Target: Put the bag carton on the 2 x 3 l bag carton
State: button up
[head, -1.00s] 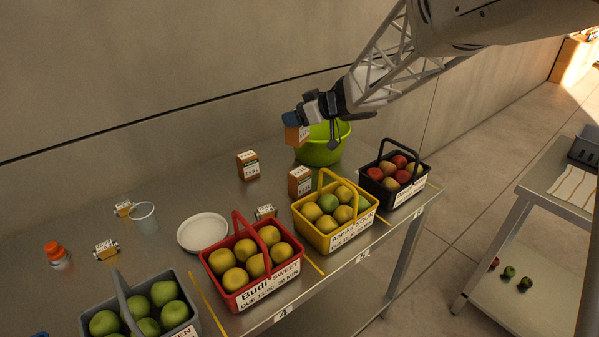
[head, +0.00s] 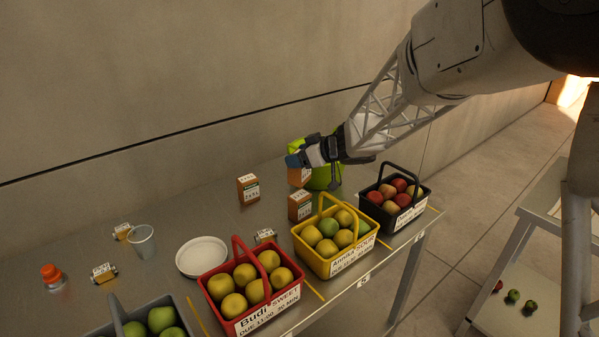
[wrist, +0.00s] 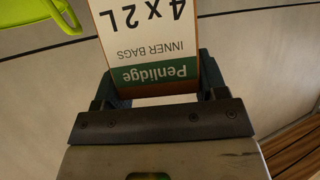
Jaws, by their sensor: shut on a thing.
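My gripper (head: 294,161) is shut on an orange-brown bag carton (head: 299,178). In the wrist view the held carton (wrist: 150,42) shows a white and green label reading "Penlidge", "INNER BAGS" and "4 x 2 L", upside down. In the head view it hangs low, close behind or above a similar carton (head: 300,207); I cannot tell whether they touch. Another similar carton (head: 248,189) stands upright to the left. The labels on these two are too small to read surely, so I cannot tell which is the 2 x 3 l one.
Baskets of fruit line the front edge: red (head: 252,290), yellow (head: 336,262) and black (head: 395,213). A white plate (head: 202,256), a cup (head: 141,241) and small boxes stand left. Bare metal table lies around the left carton.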

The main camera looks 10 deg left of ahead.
aim_at(299, 170)
jog(key=shift+f, duration=0.5)
jog(key=shift+f, duration=0.1)
jog(key=shift+f, duration=1.75)
jog(key=shift+f, duration=0.1)
jog(key=o, duration=1)
jog(key=v, duration=1.2)
